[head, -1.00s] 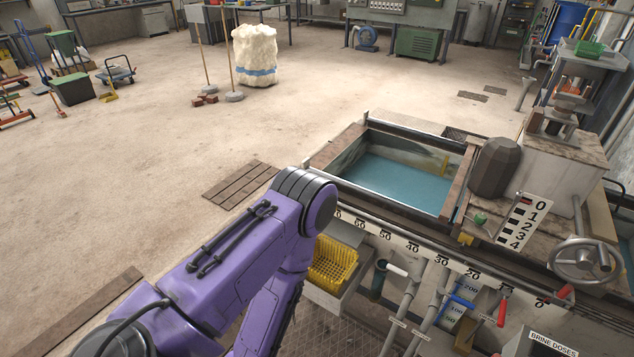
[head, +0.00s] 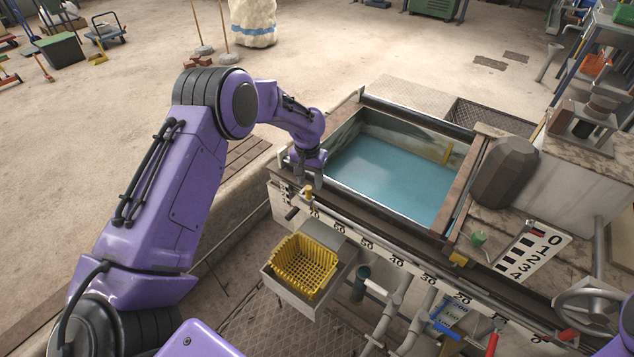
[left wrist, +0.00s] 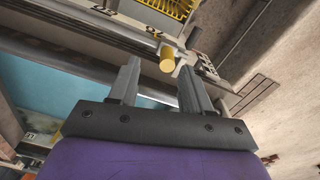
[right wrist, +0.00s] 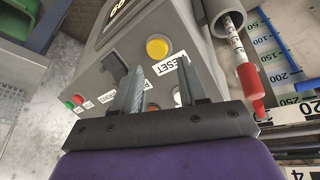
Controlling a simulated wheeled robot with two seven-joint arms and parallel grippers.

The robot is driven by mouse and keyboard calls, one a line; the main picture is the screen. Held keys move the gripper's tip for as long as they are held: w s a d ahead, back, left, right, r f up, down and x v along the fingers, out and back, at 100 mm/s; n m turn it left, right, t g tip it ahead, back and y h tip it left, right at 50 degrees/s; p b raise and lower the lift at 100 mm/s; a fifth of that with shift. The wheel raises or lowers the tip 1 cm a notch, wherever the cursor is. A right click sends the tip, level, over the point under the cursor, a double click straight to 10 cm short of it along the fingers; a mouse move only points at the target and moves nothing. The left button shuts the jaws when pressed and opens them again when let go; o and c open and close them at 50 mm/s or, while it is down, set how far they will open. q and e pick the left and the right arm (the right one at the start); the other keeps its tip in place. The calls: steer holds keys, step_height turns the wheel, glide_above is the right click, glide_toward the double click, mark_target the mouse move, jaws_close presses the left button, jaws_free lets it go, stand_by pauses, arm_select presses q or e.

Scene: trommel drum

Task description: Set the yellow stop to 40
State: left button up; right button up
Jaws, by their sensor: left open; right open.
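The yellow stop (head: 308,192) is a small upright peg on the front rail (head: 375,230) of the tank, near the left end of the number scale, around 70. In the left wrist view the stop (left wrist: 167,57) shows as a yellow cylinder just beyond the fingertips, in line with the gap. My left gripper (left wrist: 158,75) is open and empty, its fingers apart. In the head view the left gripper (head: 309,182) is right above and behind the stop. The 40 mark (head: 397,262) lies farther right along the scale. My right gripper (right wrist: 158,85) is open and empty over a grey control box.
A yellow basket (head: 304,265) hangs below the rail. The tank (head: 390,175) holds blue water. The control box (right wrist: 205,58) has a yellow button (right wrist: 157,47) and a RESET label.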

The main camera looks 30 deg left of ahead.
mark_target(309, 192)
arm_select(q)
steer(key=shift+w+a+r, duration=0.25)
steer(key=shift+w+r, duration=0.05)
steer(key=shift+r, duration=0.2)
steer(key=shift+w+a+r, duration=0.25)
steer(key=shift+r, duration=0.25)
steer(key=shift+w, duration=0.1)
step_height(309, 192, down, 10)
steer(key=shift+a, duration=0.1)
steer(key=shift+c, duration=0.4)
jaws_close()
